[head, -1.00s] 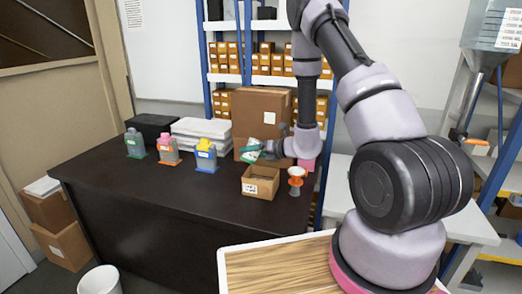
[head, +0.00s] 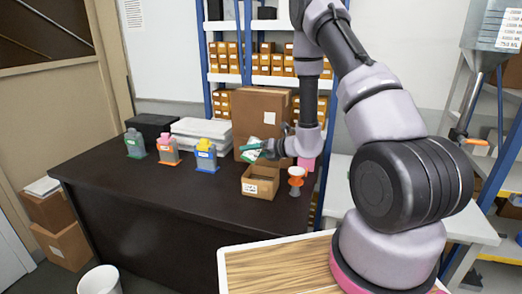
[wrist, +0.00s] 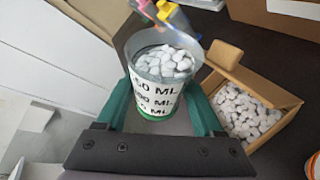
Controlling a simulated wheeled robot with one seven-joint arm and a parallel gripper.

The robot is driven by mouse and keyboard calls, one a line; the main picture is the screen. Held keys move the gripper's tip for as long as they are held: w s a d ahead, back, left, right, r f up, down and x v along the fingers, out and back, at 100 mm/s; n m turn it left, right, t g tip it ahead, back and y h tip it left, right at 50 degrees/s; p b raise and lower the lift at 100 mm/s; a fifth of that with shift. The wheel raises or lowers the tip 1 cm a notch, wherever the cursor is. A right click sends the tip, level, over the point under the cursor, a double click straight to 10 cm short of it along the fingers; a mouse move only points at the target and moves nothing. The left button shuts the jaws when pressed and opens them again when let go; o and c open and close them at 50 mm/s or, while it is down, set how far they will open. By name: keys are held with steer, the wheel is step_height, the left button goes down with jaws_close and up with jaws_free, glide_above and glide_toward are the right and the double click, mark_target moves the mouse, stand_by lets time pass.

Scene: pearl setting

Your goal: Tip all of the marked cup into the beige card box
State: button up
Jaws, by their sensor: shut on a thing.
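The marked cup (wrist: 160,85) has black ML marks on its side and a green base. It holds many small white pieces and looks nearly upright in the wrist view. My gripper (wrist: 165,115), with green fingers, is shut on its sides. In the head view my gripper (head: 262,149) holds the cup above the beige card box (head: 260,190), toward its back left. The open box also shows in the wrist view (wrist: 276,93), to the right of the cup, with many white pieces inside. In the head view the box's contents are hidden.
An orange and white funnel-shaped stand (head: 296,181) is close to the right of the box. A large brown carton (head: 262,110) stands behind. Several bottles, including a yellow-topped one (head: 206,156), stand to the left. The dark table's (head: 160,188) front left is clear.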

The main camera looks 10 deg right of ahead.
steer(key=shift+w+r+m+g+y, duration=0.1)
steer(key=shift+r+m+g+y, duration=0.15)
steer(key=shift+r+m+y, duration=0.6)
steer(key=shift+r+m+g+y, duration=0.25)
steer(key=shift+r+m+y, duration=0.3)
steer(key=shift+m, duration=0.6)
stand_by(6.0)
